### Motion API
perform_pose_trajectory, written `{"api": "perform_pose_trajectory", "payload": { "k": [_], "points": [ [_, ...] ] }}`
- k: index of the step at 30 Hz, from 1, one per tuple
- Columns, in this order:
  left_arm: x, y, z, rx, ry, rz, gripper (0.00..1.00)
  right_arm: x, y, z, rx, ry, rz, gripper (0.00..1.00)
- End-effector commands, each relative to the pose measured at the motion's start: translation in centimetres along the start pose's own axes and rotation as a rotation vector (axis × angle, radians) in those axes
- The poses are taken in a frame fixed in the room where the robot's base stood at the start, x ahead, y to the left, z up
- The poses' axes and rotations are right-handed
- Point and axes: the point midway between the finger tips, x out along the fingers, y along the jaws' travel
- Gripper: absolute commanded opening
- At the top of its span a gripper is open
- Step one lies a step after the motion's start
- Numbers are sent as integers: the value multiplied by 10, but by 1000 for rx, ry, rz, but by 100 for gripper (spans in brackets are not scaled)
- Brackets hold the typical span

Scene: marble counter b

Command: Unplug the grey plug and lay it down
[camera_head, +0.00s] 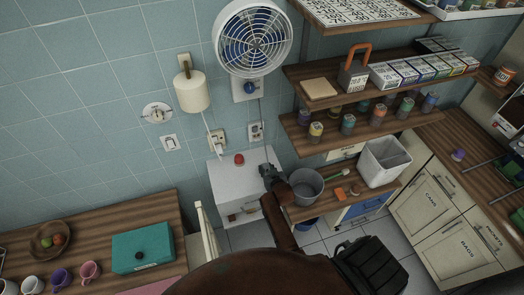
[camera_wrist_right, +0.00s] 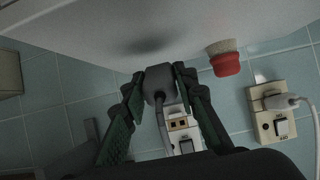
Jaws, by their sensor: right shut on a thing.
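The grey plug (camera_wrist_right: 158,80) is between the two fingers of my right gripper (camera_wrist_right: 160,88) in the right wrist view, with its dark cord trailing from it. My right gripper is shut on it. In the head view this gripper (camera_head: 267,170) is at the right side of the white cabinet top (camera_head: 225,172); the plug is hard to make out there. A wall socket (camera_wrist_right: 180,124) with bare holes shows behind the plug in the wrist view, and the plug is apart from it. The same socket (camera_head: 256,128) is on the tiled wall. My left gripper is not in view.
A white plug (camera_wrist_right: 282,101) sits in the other socket (camera_wrist_right: 264,122). A red brush (camera_head: 239,159) stands on the cabinet top, close to my gripper. A grey bucket (camera_head: 305,186) is just right of the gripper. The cabinet top's left part is clear.

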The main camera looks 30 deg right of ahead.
Motion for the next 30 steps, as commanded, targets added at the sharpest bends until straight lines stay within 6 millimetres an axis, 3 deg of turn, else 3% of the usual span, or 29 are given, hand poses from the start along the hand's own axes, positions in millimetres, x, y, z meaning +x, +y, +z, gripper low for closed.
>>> {"api": "perform_pose_trajectory", "payload": {
  "k": [30],
  "points": [
    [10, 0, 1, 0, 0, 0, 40, 7, 0, 13, 0, 1, 0, 0]
  ]
}}
